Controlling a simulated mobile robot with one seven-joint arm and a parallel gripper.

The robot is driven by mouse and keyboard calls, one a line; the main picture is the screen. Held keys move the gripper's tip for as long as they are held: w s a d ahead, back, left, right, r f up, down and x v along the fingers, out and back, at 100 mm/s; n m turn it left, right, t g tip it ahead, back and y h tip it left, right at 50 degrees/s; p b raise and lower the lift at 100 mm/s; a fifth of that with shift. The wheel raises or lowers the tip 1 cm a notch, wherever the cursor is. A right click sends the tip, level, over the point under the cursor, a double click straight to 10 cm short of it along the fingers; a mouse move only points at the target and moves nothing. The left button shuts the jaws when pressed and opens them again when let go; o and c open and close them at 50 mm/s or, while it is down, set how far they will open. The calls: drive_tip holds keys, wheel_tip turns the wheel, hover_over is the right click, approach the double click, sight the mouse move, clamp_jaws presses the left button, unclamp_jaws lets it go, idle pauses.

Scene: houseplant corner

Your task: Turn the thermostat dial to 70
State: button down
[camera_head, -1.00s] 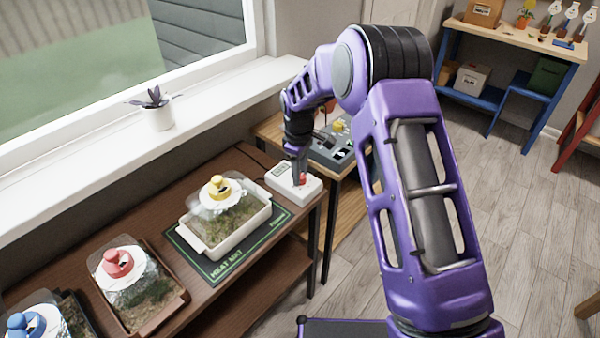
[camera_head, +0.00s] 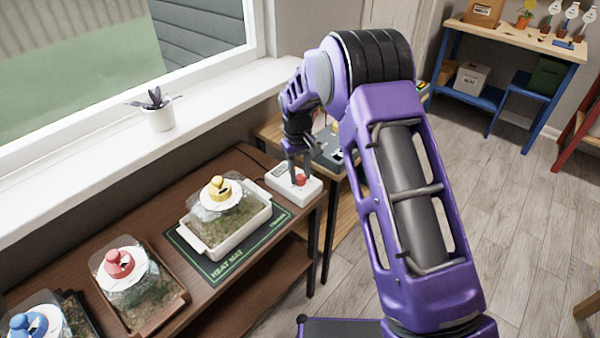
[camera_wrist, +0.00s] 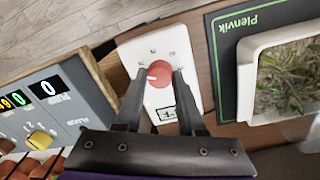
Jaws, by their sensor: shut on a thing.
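The thermostat is a white box (camera_head: 311,190) at the right end of the brown shelf, beside the heat mat. Its red dial (camera_wrist: 158,74) carries a white pointer mark and has small marks around it, too small to read. A small display (camera_wrist: 167,113) is partly hidden behind my gripper in the wrist view. My gripper (camera_wrist: 160,75) reaches down from above with its two fingers on either side of the dial, shut on it. In the head view the red dial (camera_head: 300,179) shows beside my gripper's fingers (camera_head: 298,178).
A tray (camera_head: 232,236) with a yellow-knobbed cover stands on the green heat mat (camera_head: 215,274). Red-knobbed (camera_head: 119,262) and blue-knobbed covers stand farther left. A grey control box (camera_wrist: 52,105) with displays and knobs is close by. A potted plant (camera_head: 158,112) stands on the sill.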

sight(298, 176)
drive_tip(key=shift+m, duration=1.6)
drive_tip(key=c, duration=0.5)
unclamp_jaws()
wheel_tip(298, 176, up, 18)
drive_tip(key=p, duration=0.2)
drive_tip(key=shift+a+f, duration=0.25)
drive_tip(key=shift+a, duration=0.05)
